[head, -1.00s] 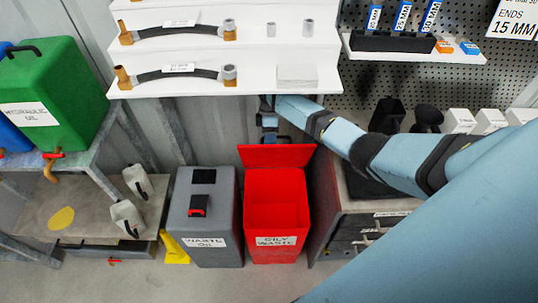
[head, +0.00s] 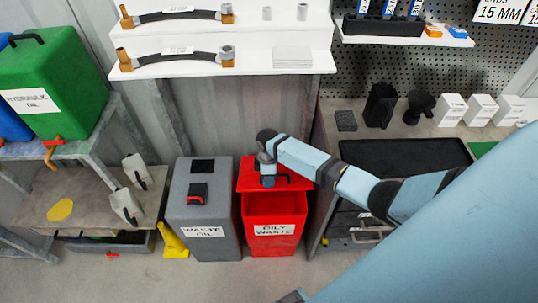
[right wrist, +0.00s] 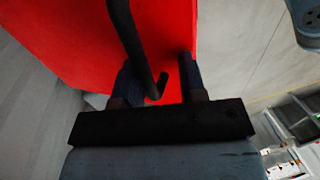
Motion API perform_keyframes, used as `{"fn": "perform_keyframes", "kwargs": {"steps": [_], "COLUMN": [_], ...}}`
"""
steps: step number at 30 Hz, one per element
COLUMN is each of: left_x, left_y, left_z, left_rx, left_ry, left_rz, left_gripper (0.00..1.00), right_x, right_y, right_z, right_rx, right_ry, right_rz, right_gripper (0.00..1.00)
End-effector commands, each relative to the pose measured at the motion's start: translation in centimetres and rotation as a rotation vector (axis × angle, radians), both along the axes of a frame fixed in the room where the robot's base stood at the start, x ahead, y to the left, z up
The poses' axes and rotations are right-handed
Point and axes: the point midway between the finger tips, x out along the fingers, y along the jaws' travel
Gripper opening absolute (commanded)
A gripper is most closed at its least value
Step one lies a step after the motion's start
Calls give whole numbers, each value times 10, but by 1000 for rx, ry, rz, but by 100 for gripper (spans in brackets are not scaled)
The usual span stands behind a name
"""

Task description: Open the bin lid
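The red bin (head: 275,236) marked OILY WASTE stands on the floor in the head view. Its red lid (head: 247,176) is raised at the back, and the inside of the bin shows in front of it. My right gripper (head: 268,181) is at the lid beside the handle. In the right wrist view, the red lid (right wrist: 75,40) fills the upper middle. The black handle (right wrist: 132,45) runs down between my fingers (right wrist: 160,85), which stand apart with a gap to the right finger. My left gripper is not in view.
A grey WASTE OIL bin (head: 203,222) stands close on the left, with a yellow object (head: 173,241) beside it. A workbench with a black tray (head: 400,156) is on the right. A white shelf (head: 230,66) overhangs behind. The front floor is clear.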

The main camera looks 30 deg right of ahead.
Motion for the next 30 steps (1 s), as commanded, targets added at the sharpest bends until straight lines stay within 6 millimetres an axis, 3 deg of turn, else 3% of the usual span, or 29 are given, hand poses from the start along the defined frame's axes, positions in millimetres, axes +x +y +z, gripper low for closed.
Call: {"fn": "perform_keyframes", "kwargs": {"steps": [1,7,20,25,30], "left_x": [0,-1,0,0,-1], "left_y": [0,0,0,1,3], "left_z": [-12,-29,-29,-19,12], "left_rx": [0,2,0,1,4], "left_ry": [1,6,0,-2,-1], "left_rz": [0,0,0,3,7], "left_gripper": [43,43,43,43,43], "right_x": [-5,-13,-15,-15,-16], "right_y": [2,7,8,9,11], "right_z": [-14,-33,-36,-26,6], "right_rx": [-12,-58,-76,-75,-72], "right_ry": [-19,-93,-124,-123,-119], "right_rz": [3,2,1,2,3], "right_gripper": [38,38,38,0,0]}}
